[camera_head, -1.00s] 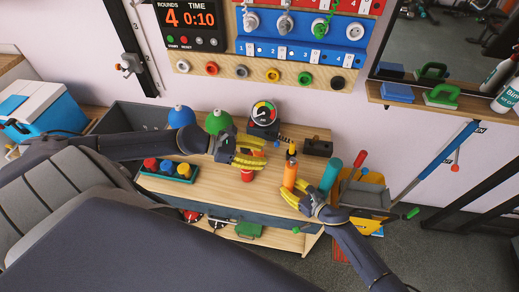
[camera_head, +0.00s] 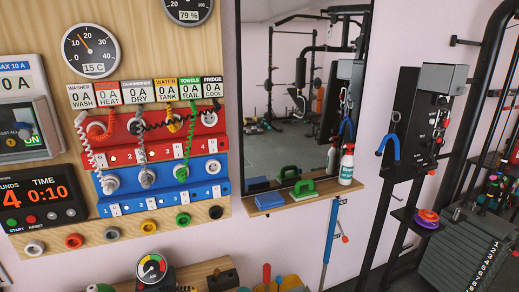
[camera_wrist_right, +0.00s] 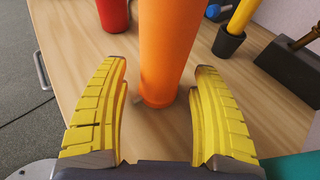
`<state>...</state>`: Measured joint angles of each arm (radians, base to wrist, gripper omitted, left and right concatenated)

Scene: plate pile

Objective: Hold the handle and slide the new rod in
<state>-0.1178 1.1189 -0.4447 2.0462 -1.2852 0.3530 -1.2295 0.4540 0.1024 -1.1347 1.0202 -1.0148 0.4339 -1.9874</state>
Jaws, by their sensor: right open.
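In the right wrist view an upright orange cylinder (camera_wrist_right: 168,50) stands on the wooden top, its upper end cut off by the frame. My right gripper (camera_wrist_right: 160,68) is open, with its yellow fingers on either side of the cylinder and gaps visible. A yellow rod (camera_wrist_right: 241,16) stands in a small black cup (camera_wrist_right: 229,42) beyond it. I cannot tell which of these is the handle or the new rod. My left gripper shows in neither current view.
A red cylinder (camera_wrist_right: 112,12) stands left of the orange one, and a teal object (camera_wrist_right: 293,167) is close at lower right. A dark block (camera_wrist_right: 288,62) sits at the right. The head view shows a wall panel (camera_head: 150,215), a mirror shelf (camera_head: 303,199) and a round gauge (camera_head: 151,268).

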